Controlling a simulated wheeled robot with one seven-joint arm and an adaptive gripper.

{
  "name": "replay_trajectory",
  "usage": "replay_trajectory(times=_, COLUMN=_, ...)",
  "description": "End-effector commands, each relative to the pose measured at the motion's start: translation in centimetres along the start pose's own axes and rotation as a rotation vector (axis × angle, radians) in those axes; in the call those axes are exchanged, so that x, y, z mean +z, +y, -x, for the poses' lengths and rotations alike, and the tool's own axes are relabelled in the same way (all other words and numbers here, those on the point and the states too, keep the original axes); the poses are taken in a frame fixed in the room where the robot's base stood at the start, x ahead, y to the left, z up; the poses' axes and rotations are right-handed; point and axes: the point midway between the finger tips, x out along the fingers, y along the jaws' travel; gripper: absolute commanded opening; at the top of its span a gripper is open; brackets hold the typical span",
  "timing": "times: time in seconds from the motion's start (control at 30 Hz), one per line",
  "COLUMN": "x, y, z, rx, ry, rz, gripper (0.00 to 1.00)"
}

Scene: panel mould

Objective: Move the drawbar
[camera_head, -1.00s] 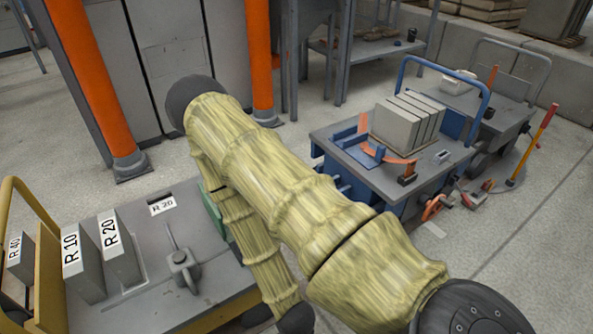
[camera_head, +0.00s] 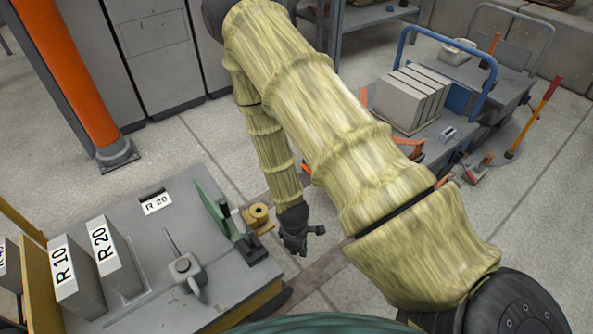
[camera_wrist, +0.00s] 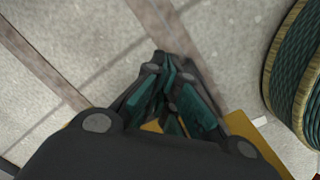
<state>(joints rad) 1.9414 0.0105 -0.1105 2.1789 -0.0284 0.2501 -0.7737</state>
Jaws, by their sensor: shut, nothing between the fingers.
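I cannot tell for certain which thing is the drawbar. A red and yellow bar (camera_head: 533,118) leans up from the floor beside the grey trolley at the right in the head view, apart from my gripper. My gripper (camera_head: 297,248) hangs low over the floor, right of the grey-topped mould table. In the wrist view my gripper (camera_wrist: 171,78) has its dark green fingers together with nothing between them. A yellow part (camera_wrist: 247,128) shows behind and below the fingers, mostly hidden by my gripper.
The mould table (camera_head: 150,215) bears blocks marked R 10 (camera_head: 75,280) and R 20 (camera_head: 116,262) and a green plate (camera_head: 212,207). A blue-handled cart (camera_head: 385,127) carries grey slabs. A wooden-rimmed green coil (camera_wrist: 300,70) stands close at right. Brown strips (camera_wrist: 45,68) cross the floor.

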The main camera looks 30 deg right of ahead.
Motion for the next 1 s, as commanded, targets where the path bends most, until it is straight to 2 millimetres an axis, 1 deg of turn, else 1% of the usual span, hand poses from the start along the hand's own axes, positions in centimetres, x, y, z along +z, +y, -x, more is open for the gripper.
replay_trajectory(times=0.03, x=-1.3, y=2.6, z=1.1, rx=0.018, ry=-0.003, rz=0.081, gripper=0.00)
replay_trajectory(times=0.17, x=-3.8, y=8.1, z=3.8, rx=0.041, ry=-0.030, rz=0.306, gripper=0.00)
replay_trajectory(times=0.2, x=-4.5, y=9.8, z=4.8, rx=0.046, ry=-0.039, rz=0.375, gripper=0.00)
replay_trajectory(times=0.3, x=-6.1, y=13.7, z=7.6, rx=0.058, ry=-0.065, rz=0.538, gripper=0.00)
replay_trajectory(times=0.4, x=-7.3, y=17.0, z=10.3, rx=0.064, ry=-0.089, rz=0.676, gripper=0.00)
replay_trajectory(times=0.5, x=-8.2, y=19.3, z=12.5, rx=0.065, ry=-0.109, rz=0.782, gripper=0.00)
replay_trajectory(times=0.6, x=-8.6, y=20.8, z=14.0, rx=0.062, ry=-0.124, rz=0.852, gripper=0.00)
replay_trajectory(times=0.73, x=-8.9, y=21.6, z=14.7, rx=0.061, ry=-0.132, rz=0.892, gripper=0.00)
replay_trajectory(times=0.87, x=-8.8, y=21.7, z=13.7, rx=0.058, ry=-0.134, rz=0.898, gripper=0.00)
replay_trajectory(times=1.0, x=-8.6, y=21.9, z=11.6, rx=0.060, ry=-0.133, rz=0.898, gripper=0.00)
